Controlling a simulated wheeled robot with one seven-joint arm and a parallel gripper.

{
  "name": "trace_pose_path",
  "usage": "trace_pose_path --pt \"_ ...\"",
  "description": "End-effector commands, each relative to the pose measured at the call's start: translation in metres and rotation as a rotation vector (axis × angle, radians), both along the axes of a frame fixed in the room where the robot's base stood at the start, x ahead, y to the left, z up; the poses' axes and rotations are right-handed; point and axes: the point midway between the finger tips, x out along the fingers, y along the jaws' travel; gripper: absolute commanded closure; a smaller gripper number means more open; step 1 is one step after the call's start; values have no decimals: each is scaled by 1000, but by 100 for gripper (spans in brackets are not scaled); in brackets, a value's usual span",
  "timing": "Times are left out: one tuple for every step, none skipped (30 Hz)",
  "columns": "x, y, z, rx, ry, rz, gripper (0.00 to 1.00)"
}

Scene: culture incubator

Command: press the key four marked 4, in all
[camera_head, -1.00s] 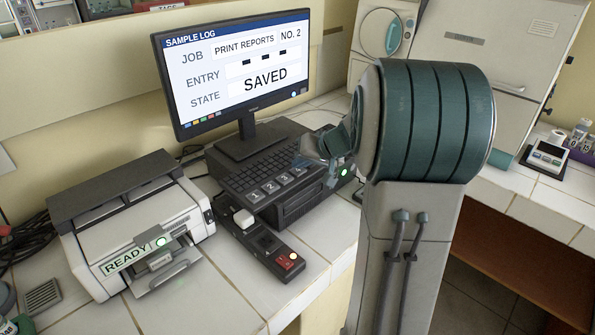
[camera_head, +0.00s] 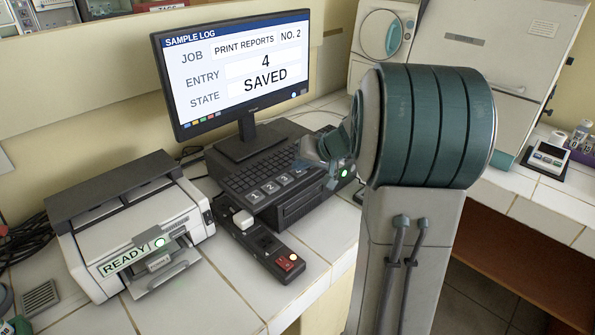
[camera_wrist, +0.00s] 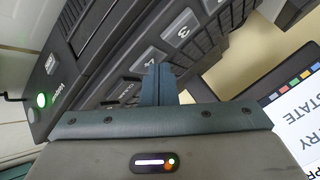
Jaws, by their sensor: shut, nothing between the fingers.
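The keyboard unit (camera_head: 237,181) stands under the monitor, with large pale number keys along its front. The key marked 4 (camera_wrist: 149,58) shows in the wrist view beside the key marked 3 (camera_wrist: 181,27). My gripper (camera_wrist: 157,70) is shut and empty. Its fingertips overlap the lower part of key 4 in the wrist view; contact itself cannot be made out. The monitor (camera_head: 240,70) reads PRINT REPORTS NO. 2, ENTRY 4, STATE SAVED.
A printer (camera_head: 135,230) marked READY stands at the left with a green light. A dark switch box (camera_head: 262,243) with a white button and a lit red switch lies in front of the keyboard unit. The front counter tiles are mostly clear.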

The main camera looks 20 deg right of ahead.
Motion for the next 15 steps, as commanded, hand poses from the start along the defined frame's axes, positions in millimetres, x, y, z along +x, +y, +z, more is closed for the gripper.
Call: trace_pose_path --pt "0 0 1 0 1 1 100" --pt "0 0 2 0 1 1 100" --pt "0 0 4 -1 0 1 100" --pt "0 0 5 -1 0 1 100" --pt "0 0 7 -1 0 1 100" --pt "0 0 9 -1 0 1 100" --pt "0 0 11 -1 -1 0 100" --pt "0 0 12 -1 -1 0 100" --pt "0 0 14 0 -1 -1 100" --pt "0 0 15 0 -1 -1 100" --pt "0 0 15 0 0 0 100" --pt "0 0 15 0 0 0 100" --pt "0 0 15 0 0 0 100" --pt "0 0 15 0 0 0 100" --pt "0 0 15 0 0 0 100"
